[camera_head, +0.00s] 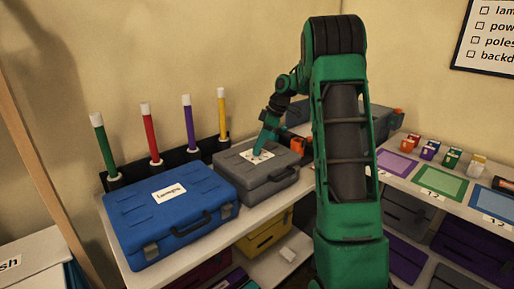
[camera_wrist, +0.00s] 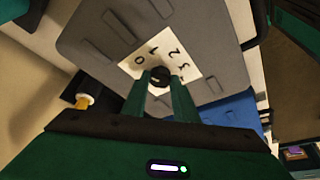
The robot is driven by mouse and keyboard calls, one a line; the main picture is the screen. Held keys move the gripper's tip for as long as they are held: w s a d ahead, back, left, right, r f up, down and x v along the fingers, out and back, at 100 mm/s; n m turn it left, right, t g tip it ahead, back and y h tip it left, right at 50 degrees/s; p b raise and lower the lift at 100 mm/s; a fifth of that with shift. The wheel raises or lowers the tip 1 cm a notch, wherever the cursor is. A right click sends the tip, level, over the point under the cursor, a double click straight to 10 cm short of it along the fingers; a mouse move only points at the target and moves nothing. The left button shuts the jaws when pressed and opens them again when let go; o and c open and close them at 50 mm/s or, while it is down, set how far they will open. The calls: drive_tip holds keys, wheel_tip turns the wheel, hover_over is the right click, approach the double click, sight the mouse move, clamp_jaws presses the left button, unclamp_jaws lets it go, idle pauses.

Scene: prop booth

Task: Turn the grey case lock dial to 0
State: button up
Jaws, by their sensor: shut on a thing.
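The grey case (camera_head: 262,187) lies flat on the table, to the right of the blue case. A white plate (camera_wrist: 192,68) on its lid carries the digits 0, 1, 2 and 3 in an arc. The black lock dial (camera_wrist: 159,74) sits at the plate's edge in the wrist view. My gripper (camera_wrist: 160,84) is shut on the dial, one green finger on each side. Which digit the dial points to cannot be told. In the head view my gripper (camera_head: 260,150) reaches down onto the grey case and hides the dial.
A blue case (camera_head: 150,220) with a white label stands at left. Several coloured sticks, including a green one (camera_head: 103,145), stand in a black rack behind. A yellow case (camera_head: 266,233) is on the lower shelf. Coloured mats (camera_head: 440,180) and small boxes lie at right.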

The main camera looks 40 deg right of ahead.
drive_tip(key=shift+w+d+r, duration=0.1)
drive_tip(key=shift+d, duration=0.05)
idle(0.3)
drive_tip(key=o, duration=1)
drive_tip(key=v, duration=1)
drive_tip(key=shift+d+r, duration=0.15)
drive_tip(key=shift+r, duration=0.1)
drive_tip(key=s+a+m+h, duration=0.2)
drive_tip(key=s+a+m, duration=0.7)
drive_tip(key=s, duration=0.5)
drive_tip(key=s+a+f+m+g, duration=0.1)
drive_tip(key=s+a+f+m, duration=0.1)
drive_tip(key=s, duration=0.6)
drive_tip(key=s+a+f+m+g, duration=0.1)
drive_tip(key=s+a+f+m, duration=0.1)
drive_tip(key=s, duration=0.7)
drive_tip(key=s+a+f+m+h, duration=0.1)
drive_tip(key=s+a+f+m, duration=0.1)
drive_tip(key=s+f, duration=0.3)
drive_tip(key=shift+s+m+g, duration=0.4)
drive_tip(key=shift+s+m, duration=0.4)
drive_tip(key=shift+s, duration=1.35)
